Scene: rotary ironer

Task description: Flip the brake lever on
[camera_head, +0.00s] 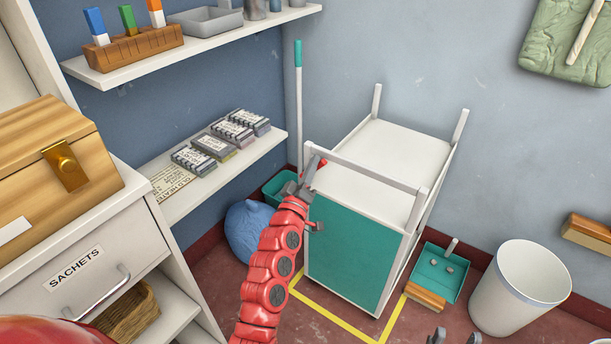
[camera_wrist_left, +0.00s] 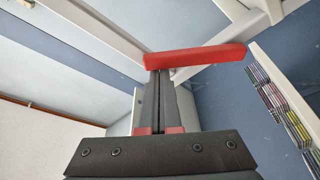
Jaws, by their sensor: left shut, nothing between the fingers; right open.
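The brake lever (camera_wrist_left: 195,58) is a red bar that lies across the tips of my left gripper (camera_wrist_left: 160,88) in the left wrist view. The fingers are shut with nothing between them and are at or very near the bar; I cannot tell if they touch it. In the head view my left gripper (camera_head: 308,180) is at the top left corner of a white cart (camera_head: 385,150) with a teal end panel (camera_head: 345,250). Only a small bit of red shows by the fingertips there. The fingertips of my right gripper (camera_head: 455,339) show apart at the bottom edge.
A broom (camera_head: 299,100) leans behind the cart, with a blue sack (camera_head: 248,230) at its left. A teal dustpan (camera_head: 440,272) and white bin (camera_head: 520,288) stand to the right. A shelf with small packs (camera_head: 212,147) and a sachets drawer (camera_head: 80,272) are at the left.

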